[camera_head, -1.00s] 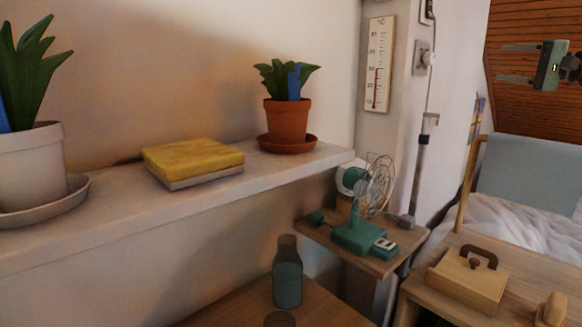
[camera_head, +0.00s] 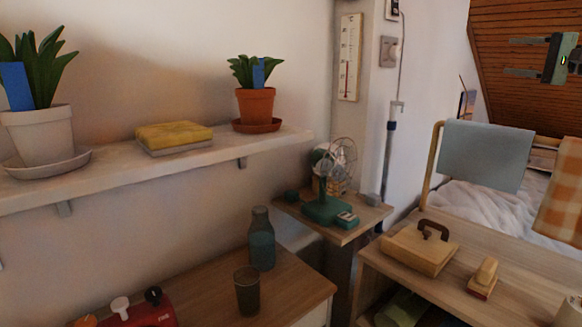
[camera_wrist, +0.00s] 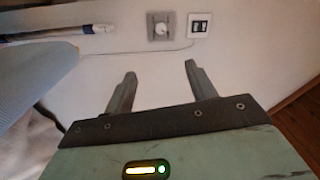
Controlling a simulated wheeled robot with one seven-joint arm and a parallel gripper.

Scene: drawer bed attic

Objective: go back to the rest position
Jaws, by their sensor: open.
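My gripper (camera_head: 522,57) is at the upper right of the head view, raised in front of the wooden ceiling. Its two fingers point left and stand apart with nothing between them. In the wrist view my gripper (camera_wrist: 157,84) also shows, its fingers spread and empty in front of a white wall. It touches nothing that I can see.
A shelf (camera_head: 105,182) on the left holds two potted plants and a yellow sponge-like block (camera_head: 174,137). Below are a bottle (camera_head: 261,240), a cup (camera_head: 247,290) and a fan (camera_head: 325,207). A wooden box (camera_head: 420,249) sits on the right table. A blue cloth (camera_head: 487,154) hangs below my gripper.

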